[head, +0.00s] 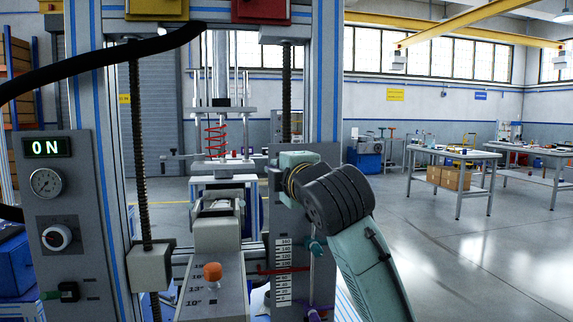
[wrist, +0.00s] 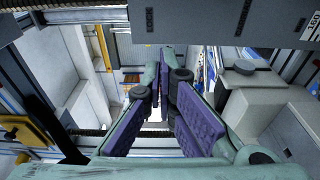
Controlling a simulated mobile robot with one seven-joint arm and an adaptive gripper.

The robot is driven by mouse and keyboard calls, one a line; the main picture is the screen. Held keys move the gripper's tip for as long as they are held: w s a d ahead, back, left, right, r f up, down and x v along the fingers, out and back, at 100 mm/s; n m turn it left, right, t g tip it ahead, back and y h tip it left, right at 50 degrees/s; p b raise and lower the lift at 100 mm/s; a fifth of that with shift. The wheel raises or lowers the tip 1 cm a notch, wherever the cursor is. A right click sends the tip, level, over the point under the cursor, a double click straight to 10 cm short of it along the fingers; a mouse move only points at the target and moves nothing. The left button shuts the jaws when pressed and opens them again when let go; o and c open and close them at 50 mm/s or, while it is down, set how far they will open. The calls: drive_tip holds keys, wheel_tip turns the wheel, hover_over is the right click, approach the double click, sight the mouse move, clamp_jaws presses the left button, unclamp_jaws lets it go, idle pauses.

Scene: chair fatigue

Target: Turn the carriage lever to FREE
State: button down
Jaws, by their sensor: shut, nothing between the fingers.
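My gripper (wrist: 167,62) is shut and empty in the wrist view, its purple-padded fingers meeting at the tips. In the head view my arm reaches down at the right of the machine, by the height scale (head: 284,275), and the gripper is mostly hidden. I cannot clearly make out the carriage lever or its setting. An orange knob (head: 212,271) stands on a grey block with angle marks, left of my arm.
A control panel (head: 65,215) with a lit ON display, a gauge and a dial stands at the left. Threaded rods (head: 139,150) and blue-striped posts frame the machine. In the wrist view, a pale block (wrist: 240,100) with a dark round cap lies right of my fingers.

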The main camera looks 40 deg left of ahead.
drive_tip(key=w, duration=0.1)
drive_tip(key=w+p, duration=0.1)
drive_tip(key=w, duration=0.1)
drive_tip(key=w+p, duration=0.1)
drive_tip(key=shift+w+a, duration=0.25)
drive_tip(key=shift+w, duration=0.15)
drive_tip(key=shift+w+d+r+m, duration=0.25)
drive_tip(key=shift+w+d+m, duration=0.15)
drive_tip(key=shift+m, duration=0.5)
drive_tip(key=w+d+f+m+t, duration=0.3)
drive_tip(key=w+d+m, duration=0.3)
drive_tip(key=m, duration=1)
drive_tip(key=shift+w+f+m, duration=0.4)
drive_tip(key=shift+w, duration=0.15)
drive_tip(key=shift+f, duration=0.1)
